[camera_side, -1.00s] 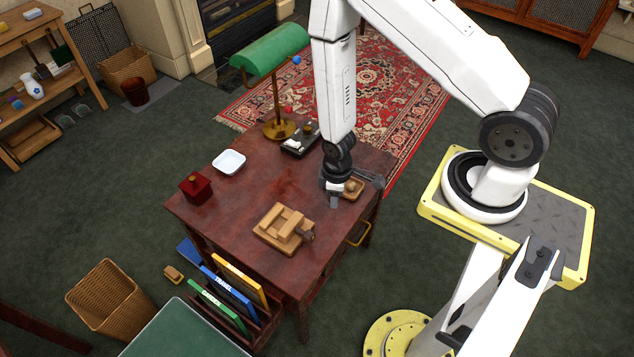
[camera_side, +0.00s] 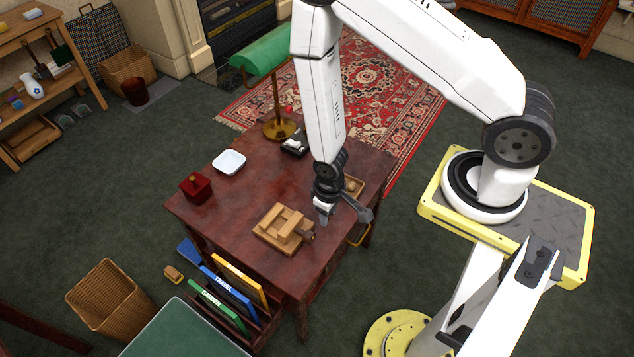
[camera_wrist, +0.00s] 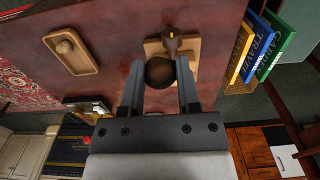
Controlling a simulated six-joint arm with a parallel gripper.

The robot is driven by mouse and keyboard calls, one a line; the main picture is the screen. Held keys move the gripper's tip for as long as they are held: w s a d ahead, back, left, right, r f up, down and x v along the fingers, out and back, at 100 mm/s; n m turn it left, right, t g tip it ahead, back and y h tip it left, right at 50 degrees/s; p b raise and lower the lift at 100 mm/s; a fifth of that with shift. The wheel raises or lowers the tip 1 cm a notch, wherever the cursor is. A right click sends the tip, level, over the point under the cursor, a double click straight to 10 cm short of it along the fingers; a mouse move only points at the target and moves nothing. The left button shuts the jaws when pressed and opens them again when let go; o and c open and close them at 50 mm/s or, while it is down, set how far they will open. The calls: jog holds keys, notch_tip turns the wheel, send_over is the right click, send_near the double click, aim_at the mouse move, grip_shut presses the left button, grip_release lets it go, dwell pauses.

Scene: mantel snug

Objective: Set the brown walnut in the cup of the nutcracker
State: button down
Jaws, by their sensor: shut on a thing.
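My gripper (camera_side: 324,212) is shut on the brown walnut (camera_wrist: 160,72), which shows dark and round between the two fingers (camera_wrist: 160,64) in the wrist view. In the side view the walnut cannot be made out clearly. The wooden nutcracker (camera_side: 271,229) lies on the desk, just left of and below my gripper in the side view. In the wrist view the nutcracker (camera_wrist: 190,46) is partly hidden behind the walnut and fingers, with its dark knob end showing. Its cup cannot be made out.
Desk space left of the nutcracker is clear.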

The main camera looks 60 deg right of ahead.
jog(key=w+f, duration=0.1)
jog(key=w, duration=0.2)
jog(key=w+f, duration=0.1)
jog(key=w, duration=0.1)
jog(key=w+a+f, duration=0.1)
jog(key=w+f, duration=0.1)
jog(key=w, duration=0.1)
jog(key=shift+w, duration=0.35)
send_near(282, 220)
jog(key=shift+s+a+f, duration=0.3)
jog(key=shift+s+f, duration=0.3)
jog(key=shift+s+a+f, duration=0.3)
jog(key=shift+s+f, duration=0.25)
jog(key=shift+s, duration=0.05)
jog(key=shift+w+f, duration=0.3)
jog(key=shift+f, duration=0.05)
jog(key=shift+w+a+f, duration=0.1)
jog(key=shift+w+f, duration=0.2)
jog(key=shift+f, duration=1.5)
jog(key=shift+f, duration=0.2)
jog(key=shift+c, duration=1.6)
grip_release()
